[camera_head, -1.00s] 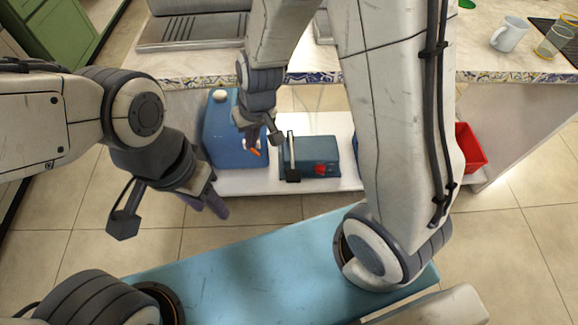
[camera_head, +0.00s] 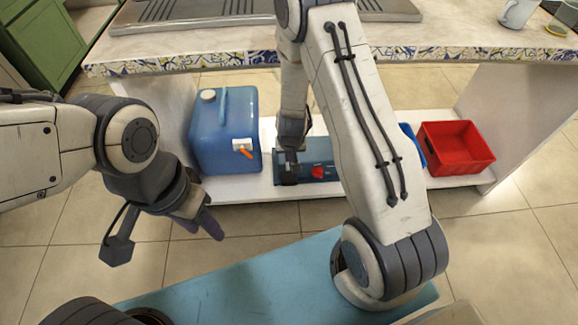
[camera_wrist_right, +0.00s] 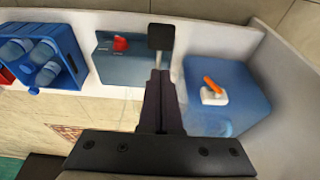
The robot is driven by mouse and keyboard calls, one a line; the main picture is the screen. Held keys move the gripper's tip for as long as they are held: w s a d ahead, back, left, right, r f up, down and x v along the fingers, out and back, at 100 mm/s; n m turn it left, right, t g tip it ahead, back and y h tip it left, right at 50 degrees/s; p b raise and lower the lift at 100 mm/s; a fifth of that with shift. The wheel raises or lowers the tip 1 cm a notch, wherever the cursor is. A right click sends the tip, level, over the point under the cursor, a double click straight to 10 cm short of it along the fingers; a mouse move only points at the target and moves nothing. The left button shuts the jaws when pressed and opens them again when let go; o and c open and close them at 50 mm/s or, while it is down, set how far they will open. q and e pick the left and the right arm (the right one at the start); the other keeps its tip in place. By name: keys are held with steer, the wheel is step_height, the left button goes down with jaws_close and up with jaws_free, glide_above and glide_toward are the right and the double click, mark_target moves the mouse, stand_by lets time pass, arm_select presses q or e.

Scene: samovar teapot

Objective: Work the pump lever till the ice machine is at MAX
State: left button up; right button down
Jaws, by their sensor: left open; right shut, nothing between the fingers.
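A blue-grey box (camera_head: 322,158) with a red knob (camera_head: 317,172) sits on the low white shelf, partly hidden by my right arm. It also shows in the right wrist view (camera_wrist_right: 122,68). At one side it has a thin metal lever (camera_wrist_right: 161,62) with a black square end (camera_wrist_right: 161,37); the black end also shows in the head view (camera_head: 288,175). My right gripper (camera_wrist_right: 160,75) is shut and empty, its tips over the lever's rod; I cannot tell whether they touch it. My left gripper (camera_head: 200,224) is open and empty, over the floor left of the shelf. No MAX mark is readable.
A blue tank (camera_head: 225,135) with an orange-handled tap (camera_head: 243,152) stands left of the box. A red bin (camera_head: 455,150) and a blue crate (camera_wrist_right: 45,55) with bottles stand on the other side. The counter edge (camera_head: 200,60) overhangs the shelf.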

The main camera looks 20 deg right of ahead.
steer(key=b, duration=0.5)
glide_toward(289, 176)
steer(key=x, duration=0.5)
steer(key=shift+w, duration=0.3)
steer(key=shift+f, duration=0.75)
